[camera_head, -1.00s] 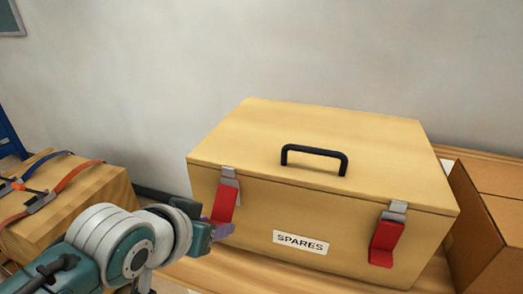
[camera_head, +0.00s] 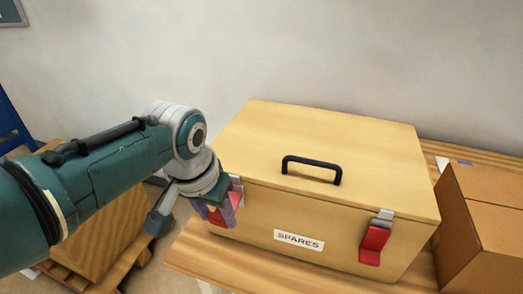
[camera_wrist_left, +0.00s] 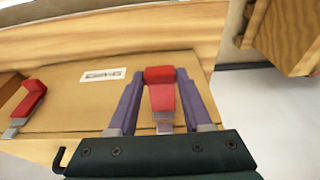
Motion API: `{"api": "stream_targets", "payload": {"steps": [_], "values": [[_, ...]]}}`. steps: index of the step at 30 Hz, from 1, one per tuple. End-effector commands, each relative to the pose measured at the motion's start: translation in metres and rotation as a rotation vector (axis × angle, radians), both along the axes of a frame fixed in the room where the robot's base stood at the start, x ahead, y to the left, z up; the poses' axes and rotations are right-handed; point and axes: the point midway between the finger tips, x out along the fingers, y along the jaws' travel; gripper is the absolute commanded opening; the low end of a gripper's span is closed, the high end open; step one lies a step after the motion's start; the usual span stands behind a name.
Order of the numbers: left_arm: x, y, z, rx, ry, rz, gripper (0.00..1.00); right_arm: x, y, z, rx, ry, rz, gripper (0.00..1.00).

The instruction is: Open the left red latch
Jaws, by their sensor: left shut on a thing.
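The wooden box (camera_head: 300,215) labelled SPARES has a black handle on its lid and two red latches on its front face. The left red latch (camera_wrist_left: 162,97) is at the middle of the left wrist view, between my purple fingers. My left gripper (camera_head: 221,212) is shut on this latch, with its fingertips near the latch's red end; it also shows in the left wrist view (camera_wrist_left: 159,76). In the head view the gripper hides most of the latch. The right red latch (camera_head: 374,243) is free; it also shows in the left wrist view (camera_wrist_left: 27,100). The lid is closed.
The box stands on a wooden table (camera_head: 190,262). A cardboard carton (camera_head: 480,220) is close to its right. A lower wooden crate (camera_head: 85,235) stands to the left, partly behind my left arm. A wall is behind the box.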

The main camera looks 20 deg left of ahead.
Motion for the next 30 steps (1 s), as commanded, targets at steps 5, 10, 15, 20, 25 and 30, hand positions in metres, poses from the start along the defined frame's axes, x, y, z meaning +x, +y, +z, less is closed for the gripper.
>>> {"api": "stream_targets", "payload": {"steps": [5,10,15,20,25,30], "values": [[-0.001,0.0,-0.001,0.001,0.007,0.0,0.0,0.0,0.0,0.0,0.0,0.0,0.0,0.5],[-0.001,0.0,-0.001,0.001,0.006,0.0,0.0,0.0,0.0,0.0,0.0,0.0,0.0,0.5],[-0.001,0.0,-0.001,0.001,0.006,0.0,0.65,0.0,0.0,0.0,0.0,0.0,0.0,0.5],[0.0,0.0,0.0,0.001,0.005,0.0,0.8,0.0,0.0,0.0,0.0,0.0,0.0,0.5],[0.0,0.0,0.0,0.0,0.004,0.0,0.8,0.0,0.0,0.0,0.0,0.0,0.0,0.5],[-0.002,0.0,0.009,0.0,0.003,0.0,0.8,0.0,0.0,0.007,0.0,0.0,0.0,0.5]]}}
